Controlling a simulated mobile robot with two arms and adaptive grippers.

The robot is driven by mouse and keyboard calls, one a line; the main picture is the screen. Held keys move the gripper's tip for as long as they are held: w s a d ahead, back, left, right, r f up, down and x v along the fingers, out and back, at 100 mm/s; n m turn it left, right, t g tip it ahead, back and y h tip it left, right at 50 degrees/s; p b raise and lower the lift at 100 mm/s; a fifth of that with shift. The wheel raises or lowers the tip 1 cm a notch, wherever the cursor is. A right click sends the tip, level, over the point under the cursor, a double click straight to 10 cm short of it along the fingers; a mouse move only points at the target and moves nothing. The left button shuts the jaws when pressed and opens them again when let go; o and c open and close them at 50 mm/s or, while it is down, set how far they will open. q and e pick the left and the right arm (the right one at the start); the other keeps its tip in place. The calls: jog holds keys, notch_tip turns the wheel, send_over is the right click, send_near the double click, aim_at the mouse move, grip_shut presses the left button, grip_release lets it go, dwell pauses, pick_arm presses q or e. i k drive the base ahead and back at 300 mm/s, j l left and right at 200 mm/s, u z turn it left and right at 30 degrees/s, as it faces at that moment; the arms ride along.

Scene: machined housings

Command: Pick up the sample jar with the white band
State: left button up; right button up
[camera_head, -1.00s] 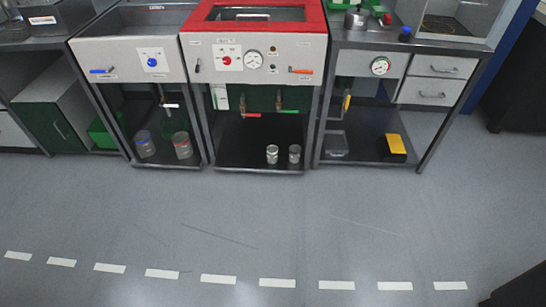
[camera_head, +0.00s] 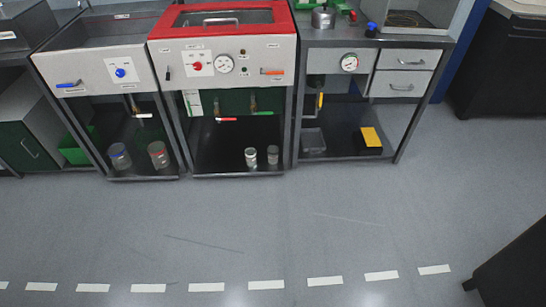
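Two small jars stand upright on the dark lower shelf under the red-topped unit. The left one is a jar with a white band (camera_head: 251,157). The right one is a greyish jar (camera_head: 272,154) with a small gap between them. To the left, on the neighbouring lower shelf, stand a larger jar with a blue band (camera_head: 120,156) and a larger jar with a red band (camera_head: 158,154). Neither of my grippers shows in the head view.
The red-topped unit (camera_head: 221,51) and its neighbours overhang the shelves; legs flank the jars. Taps with red and green handles hang above them. A clear box (camera_head: 313,141) and a yellow-topped black box (camera_head: 369,140) sit to the right. The grey floor (camera_head: 270,225) in front is clear.

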aim_at(251, 158)
jog(key=i+j+z, duration=0.65)
jog(key=i, duration=0.2)
jog(key=l, duration=0.1)
